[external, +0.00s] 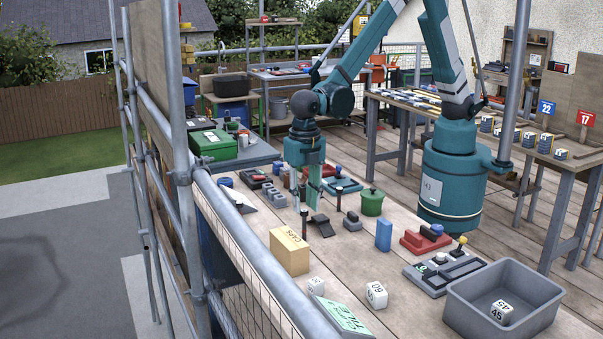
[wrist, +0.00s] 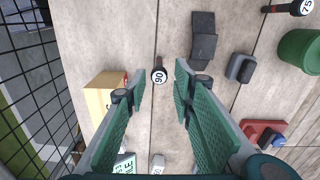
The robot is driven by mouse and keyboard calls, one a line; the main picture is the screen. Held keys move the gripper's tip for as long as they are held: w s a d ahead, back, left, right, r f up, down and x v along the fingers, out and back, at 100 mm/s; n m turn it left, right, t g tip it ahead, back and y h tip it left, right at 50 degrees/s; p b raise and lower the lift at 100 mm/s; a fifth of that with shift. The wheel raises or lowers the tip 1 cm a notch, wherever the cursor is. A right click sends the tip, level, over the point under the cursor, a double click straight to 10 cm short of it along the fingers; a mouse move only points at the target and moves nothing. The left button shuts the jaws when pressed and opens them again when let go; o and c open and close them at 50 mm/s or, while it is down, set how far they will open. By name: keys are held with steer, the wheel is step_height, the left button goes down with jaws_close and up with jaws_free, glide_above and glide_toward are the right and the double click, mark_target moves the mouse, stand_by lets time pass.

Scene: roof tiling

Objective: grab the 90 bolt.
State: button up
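The 90 bolt (wrist: 158,75) shows in the wrist view as a dark round head with a white disc marked 90, seen from above between my fingertips. In the external view a black bolt (external: 304,224), which appears to be the same one, stands upright beside a dark angled piece (external: 322,226). My gripper (external: 308,199) points down over it with its green fingers apart; they also show in the wrist view (wrist: 160,84). There are visible gaps between the bolt head and both fingers. Whether the fingertips reach down to head height is hard to tell.
A cardboard box (external: 289,252) stands left of the bolt in the wrist view. A 75 bolt (wrist: 301,7) and a green pot (external: 372,202) are to the right there. A grey block (wrist: 240,68) is nearer. A grey bin (external: 470,318) stands at the front right.

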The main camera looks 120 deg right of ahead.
mark_target(304, 224)
steer(key=shift+f, duration=0.1)
steer(key=shift+f, duration=1.2)
steer(key=shift+f, duration=2.6)
jaws_close()
